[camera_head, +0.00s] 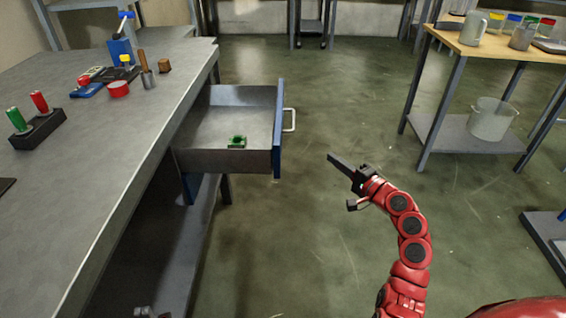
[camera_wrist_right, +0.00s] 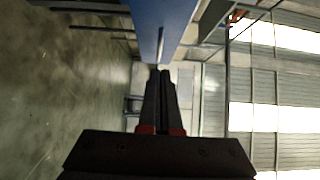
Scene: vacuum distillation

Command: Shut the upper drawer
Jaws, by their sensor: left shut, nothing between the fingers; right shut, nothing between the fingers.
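The upper drawer (camera_head: 225,160) stands well open, pulled out to the right from under the grey workbench. Its blue front (camera_head: 278,135) carries a pale handle (camera_head: 291,120), and a small green object (camera_head: 237,142) lies inside. My right gripper (camera_head: 332,157) is shut and empty, to the right of the drawer front and apart from it, pointing left. In the right wrist view its fingers (camera_wrist_right: 161,72) are together, with a blue panel (camera_wrist_right: 162,14), seemingly the drawer front, beyond them. My left gripper (camera_head: 142,312) shows only as a dark bit at the bottom edge.
The workbench (camera_head: 110,160) at left holds red and green tools, a red-rimmed cup and small blocks. A wooden-topped table (camera_head: 478,48) at right holds jugs and jars, with a clear bucket (camera_head: 491,120) on its lower shelf. The floor between is clear.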

